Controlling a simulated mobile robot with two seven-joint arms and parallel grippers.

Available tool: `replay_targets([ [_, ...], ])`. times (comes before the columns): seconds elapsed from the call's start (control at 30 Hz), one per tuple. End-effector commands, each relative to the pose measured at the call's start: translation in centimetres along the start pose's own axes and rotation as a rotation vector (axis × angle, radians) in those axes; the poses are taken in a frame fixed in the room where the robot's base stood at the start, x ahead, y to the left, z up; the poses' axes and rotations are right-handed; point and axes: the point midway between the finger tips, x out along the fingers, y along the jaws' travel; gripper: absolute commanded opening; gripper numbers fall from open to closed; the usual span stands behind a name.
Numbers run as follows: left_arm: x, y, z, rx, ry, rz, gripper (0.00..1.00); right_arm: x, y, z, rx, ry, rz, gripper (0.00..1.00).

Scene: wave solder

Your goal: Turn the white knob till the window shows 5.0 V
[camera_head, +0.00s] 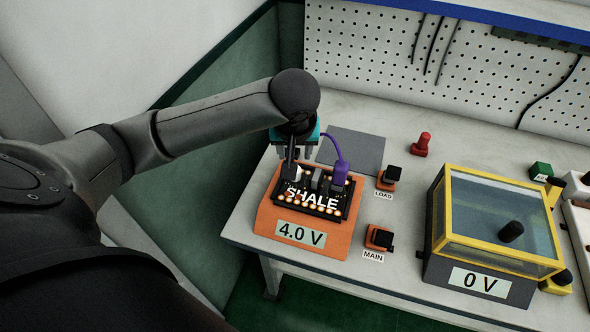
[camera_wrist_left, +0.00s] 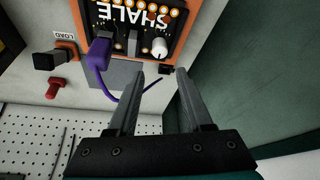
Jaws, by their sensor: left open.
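The white knob (camera_wrist_left: 159,48) sits on the black SHALE board (camera_wrist_left: 128,22) near one corner. In the head view my gripper partly hides the knob (camera_head: 295,174). The board rests on an orange unit (camera_head: 266,222) whose window (camera_head: 301,234) reads 4.0 V. My left gripper (camera_wrist_left: 161,72) is open, its two fingertips apart. In the wrist view the knob shows just beyond the gap between them. In the head view the left gripper (camera_head: 291,160) points down over the board's back left part. I cannot tell whether a finger touches the knob. The right gripper is not in view.
LOAD (camera_head: 388,178) and MAIN (camera_head: 379,237) switches stand to the right. A yellow-framed clear box (camera_head: 440,222) reading 0 V (camera_head: 480,282) and a red part (camera_head: 421,145) are further right.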

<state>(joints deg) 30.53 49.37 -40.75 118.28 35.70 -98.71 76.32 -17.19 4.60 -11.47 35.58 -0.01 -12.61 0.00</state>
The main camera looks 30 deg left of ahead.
Motion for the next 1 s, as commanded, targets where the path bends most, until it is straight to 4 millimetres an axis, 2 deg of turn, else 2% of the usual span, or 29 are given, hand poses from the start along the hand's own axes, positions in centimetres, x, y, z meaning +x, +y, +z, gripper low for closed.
replay_targets([
  [0.03, 1.4, -0.1, 0.1, -0.001, -0.003, -0.004, 0.51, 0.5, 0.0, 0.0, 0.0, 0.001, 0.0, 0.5],
  [0.3, 7.3, 0.0, 0.1, 0.0, -0.001, -0.002, 0.51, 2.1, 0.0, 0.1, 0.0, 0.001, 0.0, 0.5],
  [0.5, 10.7, 0.0, 0.1, 0.002, 0.001, 0.0, 0.51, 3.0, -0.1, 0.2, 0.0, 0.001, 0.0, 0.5],
  [0.7, 12.3, 0.0, 0.1, 0.003, 0.001, 0.0, 0.51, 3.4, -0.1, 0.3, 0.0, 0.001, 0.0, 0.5],
  [1.0, 12.5, 0.1, 0.0, 0.004, 0.001, 0.002, 0.51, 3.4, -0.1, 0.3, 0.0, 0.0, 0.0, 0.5],
])
